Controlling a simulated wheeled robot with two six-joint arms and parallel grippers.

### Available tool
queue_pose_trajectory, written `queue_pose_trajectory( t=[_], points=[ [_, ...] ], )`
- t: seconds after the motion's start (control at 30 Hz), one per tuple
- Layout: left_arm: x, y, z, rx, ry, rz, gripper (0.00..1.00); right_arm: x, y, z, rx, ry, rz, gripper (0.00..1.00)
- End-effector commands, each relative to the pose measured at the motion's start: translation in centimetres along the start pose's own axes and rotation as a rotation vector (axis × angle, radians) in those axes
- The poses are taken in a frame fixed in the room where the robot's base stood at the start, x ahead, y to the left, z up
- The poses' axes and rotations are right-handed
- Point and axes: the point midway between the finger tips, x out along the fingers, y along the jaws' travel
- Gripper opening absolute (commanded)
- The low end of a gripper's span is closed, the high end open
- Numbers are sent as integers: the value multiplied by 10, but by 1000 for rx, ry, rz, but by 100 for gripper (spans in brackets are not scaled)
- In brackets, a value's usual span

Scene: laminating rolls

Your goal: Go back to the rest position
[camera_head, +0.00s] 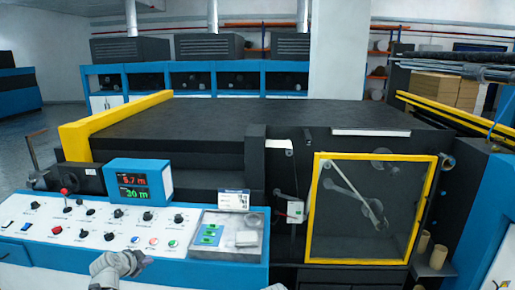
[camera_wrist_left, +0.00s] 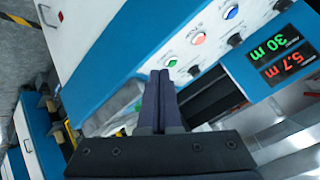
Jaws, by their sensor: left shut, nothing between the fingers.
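My left gripper (camera_head: 122,266) shows at the bottom of the head view, low in front of the control panel (camera_head: 60,232). In the left wrist view its two dark fingers (camera_wrist_left: 158,100) are together, with nothing between them. Past the fingertips are the panel's buttons, among them a green button (camera_wrist_left: 172,62). I cannot tell from these views whether the fingers touch the panel. My right gripper is not clearly in view.
A display (camera_head: 138,186) reading 5.7 m and 30 m stands on the panel. A clear-lidded box (camera_head: 228,234) sits to its right. A yellow-framed window (camera_head: 370,208) covers rollers. Cardboard boxes (camera_head: 440,88) stand at the back right.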

Motion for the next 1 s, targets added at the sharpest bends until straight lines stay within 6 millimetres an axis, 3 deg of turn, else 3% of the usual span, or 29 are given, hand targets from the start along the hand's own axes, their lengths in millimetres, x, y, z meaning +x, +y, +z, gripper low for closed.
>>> queue_pose_trajectory(
  t=[0.17, 0.33, 0.47, 0.6, 0.7, 0.8, 1.0],
  points=[
    [5, 50, -21, -36, -29, 102, 0, 0, 0, 0, 0, 0, 0, 50],
    [5, 117, -43, -91, -98, 230, 0, 0, 0, 0, 0, 0, 0, 50],
    [-7, 197, -60, -147, -222, 356, 0, 0, 0, 0, 0, 0, 0, 50],
    [-37, 284, -64, -215, -433, 440, 0, 0, 0, 0, 0, 0, 0, 50],
    [-62, 329, -59, -255, -583, 439, 0, 0, 0, 0, 0, 0, 0, 50],
    [-86, 359, -53, -286, -707, 405, 0, 0, 0, 0, 0, 0, 0, 50],
    [-115, 386, -44, -328, -848, 322, 0, 0, 0, 0, 0, 0, 0, 50]
  ],
)
